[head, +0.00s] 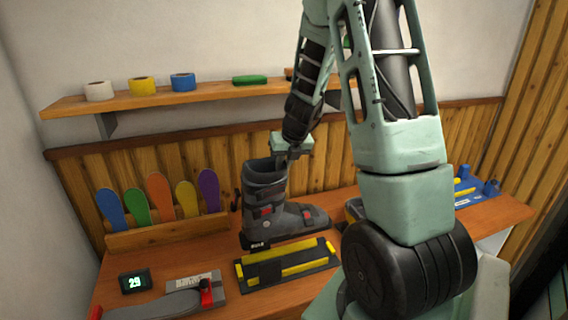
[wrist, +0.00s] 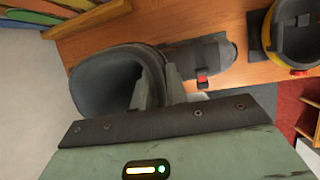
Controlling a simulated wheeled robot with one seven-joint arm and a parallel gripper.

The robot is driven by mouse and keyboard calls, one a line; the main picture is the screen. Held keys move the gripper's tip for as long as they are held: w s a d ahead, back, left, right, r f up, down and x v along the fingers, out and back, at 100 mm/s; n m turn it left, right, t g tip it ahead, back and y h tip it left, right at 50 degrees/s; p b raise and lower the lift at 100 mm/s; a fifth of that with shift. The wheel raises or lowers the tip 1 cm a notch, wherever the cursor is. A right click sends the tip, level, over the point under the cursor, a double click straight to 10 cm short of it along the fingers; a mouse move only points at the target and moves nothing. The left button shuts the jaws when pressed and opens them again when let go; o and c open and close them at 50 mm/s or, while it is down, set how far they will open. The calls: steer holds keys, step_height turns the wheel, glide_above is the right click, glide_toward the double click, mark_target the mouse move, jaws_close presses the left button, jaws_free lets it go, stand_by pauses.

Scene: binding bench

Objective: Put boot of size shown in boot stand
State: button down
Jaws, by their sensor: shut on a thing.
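A dark grey ski boot (head: 264,190) with red buckles is upright in the head view, toe to the right. My gripper (head: 289,154) is shut on the upper edge of its cuff. The wrist view shows the boot's open top (wrist: 105,75) with my gripper's fingers (wrist: 158,92) on the cuff wall. A small label on the heel is too small to read surely. A black stand with yellow bars (head: 287,266) lies just in front of and below the sole; I cannot tell whether they touch. A small display (head: 133,282) shows green digits, seemingly 29.
A grey ski with a red clamp (head: 206,293) lies front left. Coloured upright boards (head: 158,196) stand in a wooden rack behind. Tape rolls (head: 142,86) sit on the wall shelf. A yellow and black boot (wrist: 297,40) stands right in the wrist view. Blue-and-yellow items (head: 475,188) lie far right.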

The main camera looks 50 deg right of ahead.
mark_target(284, 203)
steer(key=shift+f+b, duration=5.4)
steer(key=shift+b, duration=0.3)
steer(key=shift+f+b, duration=1.15)
steer(key=shift+f, duration=0.75)
steer(key=c, duration=1.3)
jaws_free()
steer(key=shift+s+f+b, duration=0.1)
steer(key=shift+b, duration=0.2)
steer(key=p+v, duration=0.4)
steer(key=v, duration=1.3)
steer(key=shift+r, duration=0.2)
